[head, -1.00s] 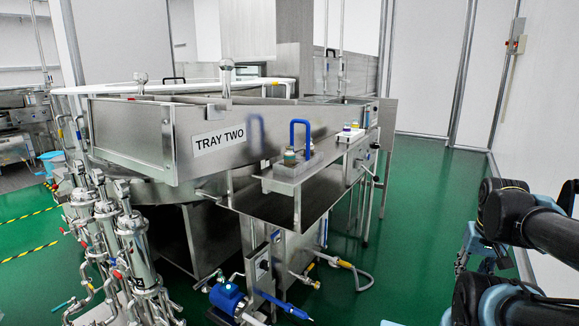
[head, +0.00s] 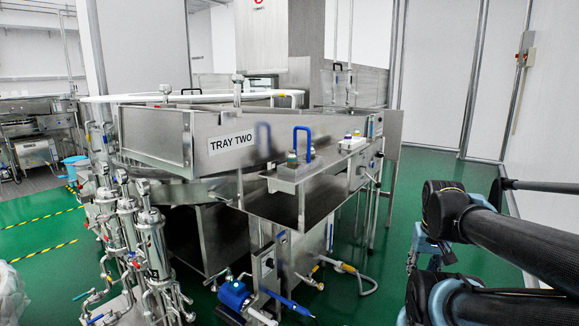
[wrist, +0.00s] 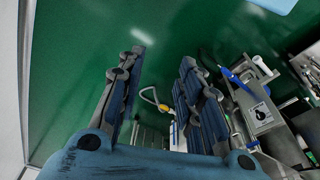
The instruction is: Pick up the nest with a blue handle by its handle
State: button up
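In the head view my arm is at the right, well away from the nest. The nest is not seen in the wrist view.
A white holder with small vials (head: 352,142) stands right of the nest. The steel washer tray labelled TRAY TWO (head: 187,140) is behind and left. Pipes and filter housings (head: 130,240) stand front left. Green floor (head: 385,270) is clear between shelf and arm.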

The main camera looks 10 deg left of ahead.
jog(key=shift+a, duration=0.2)
jog(key=o, duration=1.1)
jog(key=r, duration=0.1)
jog(key=r+n, duration=0.1)
jog(key=shift+a+r, duration=0.35)
jog(key=shift+a, duration=0.05)
jog(key=w+a+r+n+g+y, duration=0.1)
jog(key=w+a+r+n, duration=0.35)
jog(key=r, duration=0.35)
jog(key=w+a+r+n+g, duration=0.1)
jog(key=w+a+r+n, duration=0.35)
jog(key=r, duration=0.25)
jog(key=w+a+r+n+g+y, duration=0.1)
jog(key=w+a+r+n, duration=0.3)
jog(key=r, duration=0.4)
notch_tip(320, 180, up, 15)
jog(key=n+g, duration=0.3)
jog(key=n, duration=1.4)
send_over(302, 160)
jog(key=w+d, duration=0.3)
jog(key=w, duration=0.3)
jog(key=x, duration=1.6)
jog(key=shift+s, duration=0.3)
